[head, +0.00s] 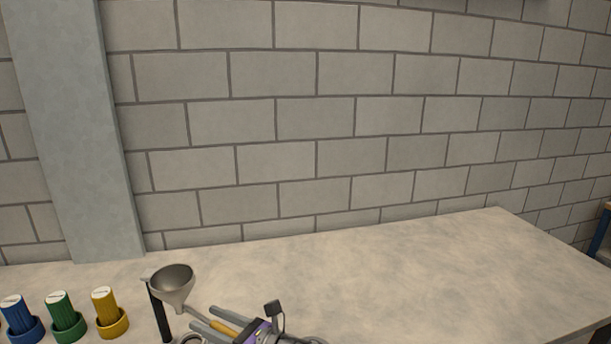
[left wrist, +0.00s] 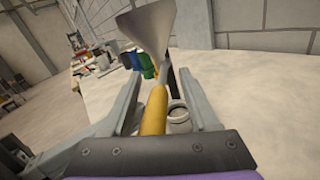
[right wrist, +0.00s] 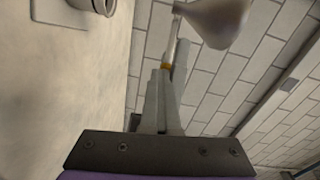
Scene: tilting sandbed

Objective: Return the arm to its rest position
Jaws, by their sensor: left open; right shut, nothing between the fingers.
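My left gripper (head: 204,317) is low in the head view, with its fingers apart. The left wrist view shows its open fingers (left wrist: 164,80) on either side of a yellow handle (left wrist: 152,112); whether they touch it I cannot tell. The handle's stem leads to a grey metal funnel-shaped cup (head: 172,283), beside a black post (head: 159,312). The cup also shows large in the left wrist view (left wrist: 147,24). My right gripper (right wrist: 163,75) shows shut and empty in the right wrist view, with the cup (right wrist: 215,20) beyond its tips. I cannot make it out in the head view.
Blue (head: 20,318), green (head: 64,315) and yellow (head: 108,312) knobbed pieces stand at the left of the pale table (head: 420,285). A light jar (left wrist: 178,117) is near my left fingers. The table's right side is clear. A block wall (head: 300,120) stands behind.

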